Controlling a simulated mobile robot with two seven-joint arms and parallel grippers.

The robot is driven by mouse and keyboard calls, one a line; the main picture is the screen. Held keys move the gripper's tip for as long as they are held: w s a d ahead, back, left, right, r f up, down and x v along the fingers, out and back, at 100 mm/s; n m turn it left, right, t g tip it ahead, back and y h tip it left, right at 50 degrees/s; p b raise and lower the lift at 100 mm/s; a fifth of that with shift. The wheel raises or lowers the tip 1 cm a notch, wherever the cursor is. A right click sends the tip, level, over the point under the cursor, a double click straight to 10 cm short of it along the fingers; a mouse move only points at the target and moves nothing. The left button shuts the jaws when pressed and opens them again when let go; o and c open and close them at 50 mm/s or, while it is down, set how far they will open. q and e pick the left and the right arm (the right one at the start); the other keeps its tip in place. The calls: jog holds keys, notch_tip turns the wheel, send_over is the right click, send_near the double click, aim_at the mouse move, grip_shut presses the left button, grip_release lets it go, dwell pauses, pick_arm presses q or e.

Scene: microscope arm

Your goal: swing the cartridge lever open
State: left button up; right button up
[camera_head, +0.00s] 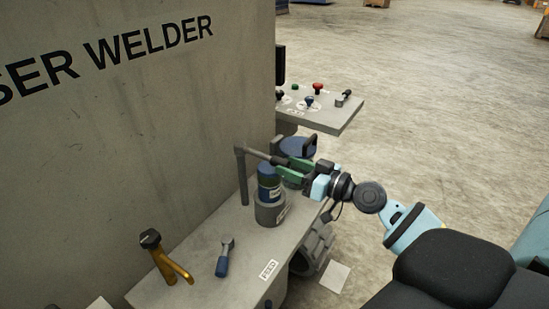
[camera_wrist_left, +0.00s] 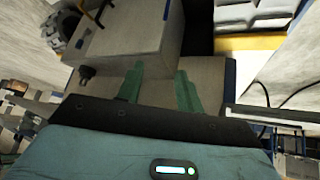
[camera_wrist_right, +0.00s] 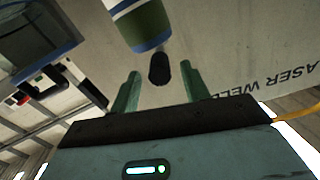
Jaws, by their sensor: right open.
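The cartridge lever (camera_head: 257,153) is a dark grey arm reaching sideways from the top of an upright post (camera_head: 242,178). Its dark rounded end (camera_wrist_right: 159,69) shows between and just beyond my right fingers in the right wrist view. My left gripper (camera_wrist_left: 160,85) is open and empty in the left wrist view, away from the lever.
A blue round part (camera_head: 297,147) with a dark handle lies behind my right gripper. A control shelf (camera_head: 330,115) with knobs stands behind; the welder wall (camera_head: 150,120) is left.

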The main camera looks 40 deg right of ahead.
aim_at(277, 161)
jog(key=shift+p+x, duration=0.6)
jog(key=shift+x, duration=2.15)
grip_shut()
